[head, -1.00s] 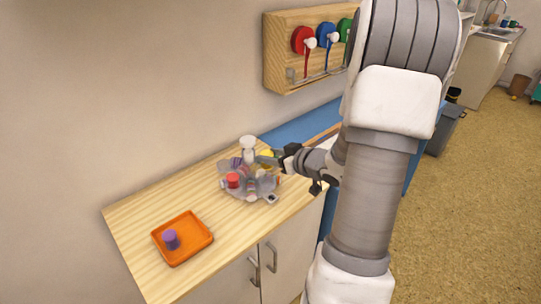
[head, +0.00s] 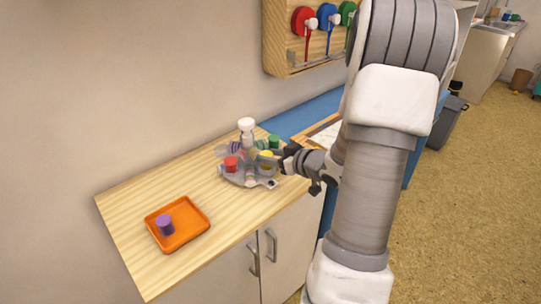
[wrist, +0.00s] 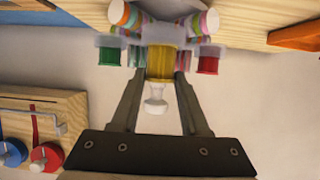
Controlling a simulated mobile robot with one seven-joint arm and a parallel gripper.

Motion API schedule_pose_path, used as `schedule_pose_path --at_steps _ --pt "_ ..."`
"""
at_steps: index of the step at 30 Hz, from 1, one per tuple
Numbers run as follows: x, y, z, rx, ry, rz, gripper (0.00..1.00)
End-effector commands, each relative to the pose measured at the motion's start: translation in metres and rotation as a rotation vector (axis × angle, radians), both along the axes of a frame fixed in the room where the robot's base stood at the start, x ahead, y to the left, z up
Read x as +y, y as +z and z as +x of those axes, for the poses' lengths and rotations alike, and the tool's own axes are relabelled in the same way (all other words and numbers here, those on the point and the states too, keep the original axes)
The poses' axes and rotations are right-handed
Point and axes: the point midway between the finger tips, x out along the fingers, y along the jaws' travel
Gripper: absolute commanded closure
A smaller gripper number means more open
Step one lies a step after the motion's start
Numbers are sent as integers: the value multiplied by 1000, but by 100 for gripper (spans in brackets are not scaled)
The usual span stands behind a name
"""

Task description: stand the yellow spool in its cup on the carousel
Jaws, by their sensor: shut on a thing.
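The yellow spool (head: 266,159) is upright at the right side of the grey carousel (head: 268,184) in the head view. In the wrist view the yellow spool (wrist: 161,62) sits between the two finger ends. My gripper (wrist: 160,75) is shut on it; in the head view my gripper (head: 276,160) reaches in from the right. The spool's lower end and the cup under it are hidden, so I cannot tell whether it is seated. A red spool (head: 231,163) and a green spool (head: 274,141) stand on the carousel on either side. The carousel's white knob (head: 246,124) rises behind.
An orange tray (head: 190,232) with a purple spool (head: 165,224) lies on the wooden counter at the left. Striped rolls (wrist: 122,15) crowd the carousel. A wall rack (wrist: 70,105) with red and blue reels hangs beyond.

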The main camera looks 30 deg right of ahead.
Motion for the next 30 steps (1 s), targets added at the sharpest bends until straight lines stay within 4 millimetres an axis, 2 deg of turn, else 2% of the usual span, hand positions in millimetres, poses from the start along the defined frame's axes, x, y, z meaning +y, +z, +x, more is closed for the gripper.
schedule_pose_path --at_steps 5,6,11,12,22,30 --pt "0 0 0 0 0 0 100" --pt "0 0 0 0 0 0 52" --pt "0 0 0 0 0 0 23" --pt "0 0 0 0 0 0 20" --pt "0 3 0 0 0 0 20" --pt "0 24 0 0 0 0 20"
